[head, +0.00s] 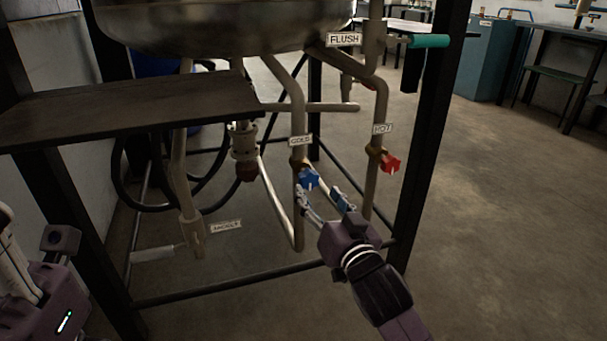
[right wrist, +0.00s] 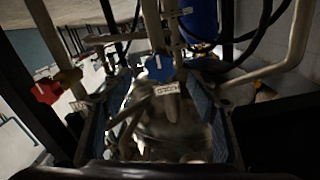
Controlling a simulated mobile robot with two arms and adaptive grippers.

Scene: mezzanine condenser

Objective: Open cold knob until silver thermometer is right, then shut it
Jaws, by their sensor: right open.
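The cold knob (head: 309,179) is blue and sits on a beige pipe under a label reading COLD (head: 301,141). It also shows in the right wrist view (right wrist: 158,68), beyond the fingers. My right gripper (head: 320,194) is open just below and in front of the knob. Its left finger looks close to the knob, its right finger stands apart to the right; I cannot tell whether either touches. Nothing is held. No silver thermometer can be made out in either view. Part of my left arm shows at the lower left, but its fingers do not.
A red knob (head: 390,163) with a HOT label (head: 382,128) is on the pipe to the right. A dark shelf (head: 130,110) juts in at left. A steel vessel (head: 220,25) hangs above. Dark frame legs and a low bar surround the pipes. Floor at right is clear.

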